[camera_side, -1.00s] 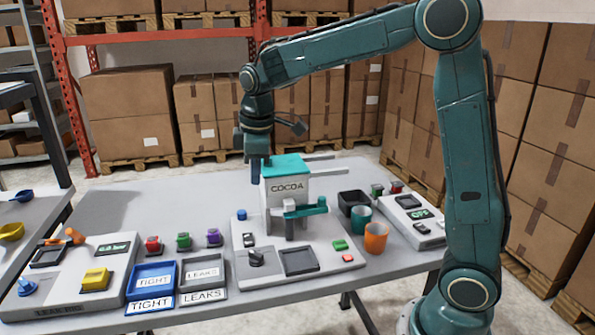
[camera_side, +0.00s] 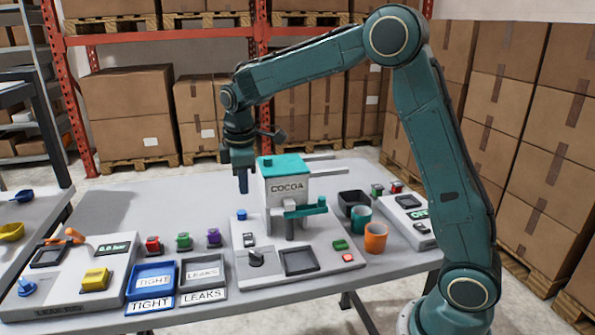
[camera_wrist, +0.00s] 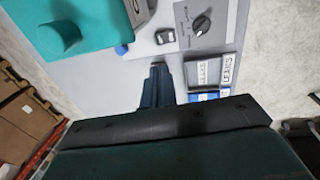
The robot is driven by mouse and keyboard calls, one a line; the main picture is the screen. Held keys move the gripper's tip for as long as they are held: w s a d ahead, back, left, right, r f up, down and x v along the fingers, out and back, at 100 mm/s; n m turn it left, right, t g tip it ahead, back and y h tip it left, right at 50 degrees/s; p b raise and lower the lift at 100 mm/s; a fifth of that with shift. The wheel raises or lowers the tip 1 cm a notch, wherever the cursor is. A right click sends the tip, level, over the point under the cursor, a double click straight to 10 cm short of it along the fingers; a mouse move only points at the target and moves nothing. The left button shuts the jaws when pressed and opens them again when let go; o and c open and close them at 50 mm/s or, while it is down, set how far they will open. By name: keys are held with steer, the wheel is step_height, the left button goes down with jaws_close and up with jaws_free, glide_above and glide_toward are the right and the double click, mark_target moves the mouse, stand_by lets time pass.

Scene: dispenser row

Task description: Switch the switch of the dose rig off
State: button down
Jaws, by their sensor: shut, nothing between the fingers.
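The dose rig is the grey panel (camera_side: 300,262) under the white COCOA hopper (camera_side: 290,190) with its teal lid. A small black-and-white rocker switch (camera_side: 249,240) sits on its left side, above a black rotary knob (camera_side: 256,258). I cannot tell which way the rocker is tipped. In the wrist view the switch (camera_wrist: 165,36) and knob (camera_wrist: 201,25) lie beyond my fingertips. My gripper (camera_side: 243,188) points down, shut and empty, left of the hopper and above the table. It touches nothing. Its fingers also show in the wrist view (camera_wrist: 158,70).
A blue button (camera_side: 241,215) stands behind the switch. The leak rig (camera_side: 60,295) and the TIGHT (camera_side: 153,266) and LEAKS (camera_side: 222,283) trays are at left. Teal (camera_side: 361,217) and orange (camera_side: 376,238) cups stand right. The table behind the panels at left is clear.

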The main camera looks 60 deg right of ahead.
mark_target(248, 236)
steer(key=f, duration=0.4)
steer(key=w+d+f, duration=0.1)
steer(key=f, duration=0.8)
steer(key=shift+w+d+f, duration=0.15)
steer(key=shift+d+f, duration=0.05)
steer(key=shift+f, duration=0.2)
steer(key=shift+w+d+f, duration=0.1)
steer(key=shift+f, duration=0.15)
steer(key=shift+s+a+g, duration=0.2)
steer(key=shift+g, duration=0.1)
steer(key=shift+s+a+r, duration=0.1)
steer(key=shift+s+a, duration=0.35)
steer(key=shift+r, duration=0.2)
